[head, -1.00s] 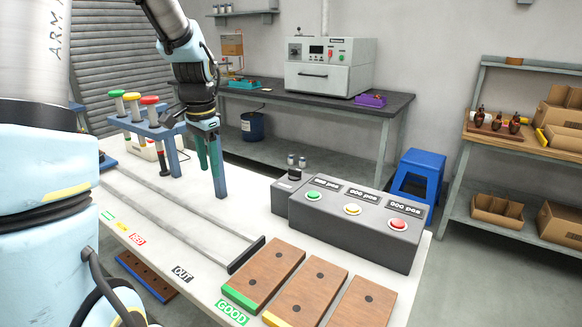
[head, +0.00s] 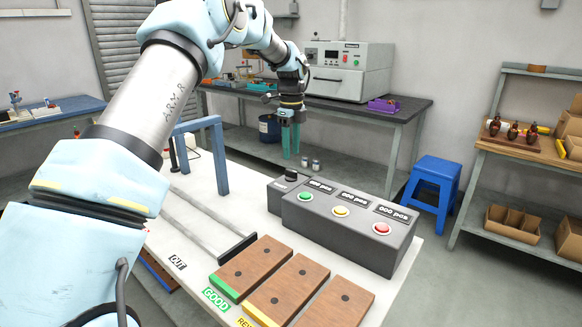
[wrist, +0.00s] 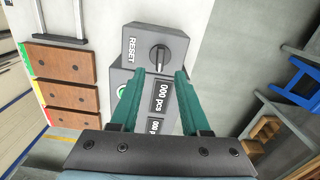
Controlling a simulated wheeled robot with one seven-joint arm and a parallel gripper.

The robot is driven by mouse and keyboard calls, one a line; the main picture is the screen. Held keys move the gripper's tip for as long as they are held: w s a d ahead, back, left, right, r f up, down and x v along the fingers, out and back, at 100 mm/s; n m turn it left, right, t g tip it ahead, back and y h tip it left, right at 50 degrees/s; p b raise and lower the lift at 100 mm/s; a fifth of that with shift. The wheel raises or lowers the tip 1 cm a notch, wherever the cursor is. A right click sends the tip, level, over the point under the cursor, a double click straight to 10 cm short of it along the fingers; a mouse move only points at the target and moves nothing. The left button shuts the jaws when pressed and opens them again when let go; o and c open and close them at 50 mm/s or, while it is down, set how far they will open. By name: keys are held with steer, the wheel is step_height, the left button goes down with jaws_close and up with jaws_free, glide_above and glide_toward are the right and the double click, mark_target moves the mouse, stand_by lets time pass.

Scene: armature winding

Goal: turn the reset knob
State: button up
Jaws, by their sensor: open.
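The reset knob (wrist: 158,54) is a dark round knob with a light pointer bar, on top of a small grey box marked RESET (wrist: 140,32). In the head view the knob (head: 291,175) stands on the small box at the left end of the grey counter box (head: 340,227). My gripper (head: 290,152) points down, open and empty, above and slightly behind the knob. In the wrist view its two green fingers (wrist: 165,75) are spread, and the knob shows between and just beyond their tips. I see no contact.
The counter box carries a green button (head: 305,196), a yellow button (head: 341,211) and a red button (head: 381,229). Several wooden blocks (head: 251,268) lie in front of it. A blue arch (head: 218,160) stands to the left.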

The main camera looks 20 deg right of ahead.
mark_target(291, 171)
step_height(291, 171, down, 7)
steer(key=shift+r+p, duration=0.1)
steer(key=shift+p, duration=0.6)
jaws_close()
